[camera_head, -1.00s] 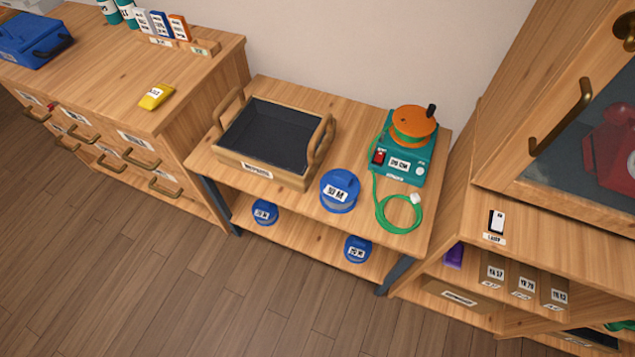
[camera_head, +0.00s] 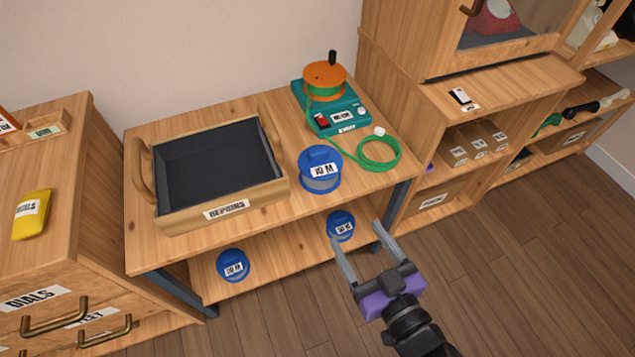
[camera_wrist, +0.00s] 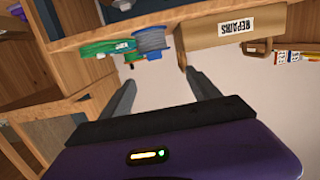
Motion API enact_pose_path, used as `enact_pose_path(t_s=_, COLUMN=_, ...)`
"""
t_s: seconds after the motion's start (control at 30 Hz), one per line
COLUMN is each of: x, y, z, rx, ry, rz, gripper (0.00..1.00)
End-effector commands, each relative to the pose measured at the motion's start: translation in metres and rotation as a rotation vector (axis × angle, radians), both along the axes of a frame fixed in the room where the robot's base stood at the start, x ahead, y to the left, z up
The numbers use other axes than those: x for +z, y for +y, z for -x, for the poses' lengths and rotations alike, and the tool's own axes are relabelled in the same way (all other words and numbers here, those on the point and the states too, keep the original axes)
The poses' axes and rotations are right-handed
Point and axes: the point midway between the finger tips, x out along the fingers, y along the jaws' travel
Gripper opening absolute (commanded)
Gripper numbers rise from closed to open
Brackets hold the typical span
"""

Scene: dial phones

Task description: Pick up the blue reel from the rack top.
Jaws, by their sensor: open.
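The blue reel (camera_head: 320,170) labelled "10 M" stands on the rack top (camera_head: 260,215), between the repairs tray and the teal winding machine. It also shows in the wrist view (camera_wrist: 151,42), where its grey wound side and blue rim are seen beside the tray. Two more blue reels, one left (camera_head: 233,265) and one right (camera_head: 341,226), sit on the lower shelf.
The wooden repairs tray (camera_head: 226,209) is just left of the reel. The teal machine (camera_head: 335,115) with an orange spool and a green cable (camera_head: 378,153) is to its right. A drawer cabinet (camera_head: 75,250) stands left, shelving (camera_head: 480,115) right. The floor in front is clear.

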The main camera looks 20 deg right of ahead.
Motion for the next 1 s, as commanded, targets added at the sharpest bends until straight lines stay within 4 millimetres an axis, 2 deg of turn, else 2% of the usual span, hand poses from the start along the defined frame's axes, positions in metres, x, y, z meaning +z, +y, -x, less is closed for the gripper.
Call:
enact_pose_path(t_s=0.03, x=-0.017, y=0.001, z=-0.025, rx=-0.009, ry=-0.028, rz=0.001, gripper=0.71)
enact_pose_path(t_s=0.1, x=-0.023, y=0.001, z=-0.052, rx=-0.029, ry=-0.054, rz=0.0, gripper=0.71)
enact_pose_path(t_s=0.2, x=-0.025, y=0.0, z=-0.084, rx=-0.056, ry=-0.089, rz=-0.002, gripper=0.71)
enact_pose_path(t_s=0.3, x=-0.024, y=-0.001, z=-0.106, rx=-0.079, ry=-0.116, rz=-0.005, gripper=0.71)
enact_pose_path(t_s=0.57, x=-0.016, y=-0.003, z=-0.137, rx=-0.099, ry=-0.143, rz=-0.009, gripper=0.71)
enact_pose_path(t_s=0.8, x=-0.015, y=-0.006, z=-0.175, rx=-0.098, ry=-0.141, rz=-0.01, gripper=0.71)
enact_pose_path(t_s=1.0, x=-0.017, y=-0.008, z=-0.191, rx=-0.098, ry=-0.14, rz=-0.01, gripper=0.71)
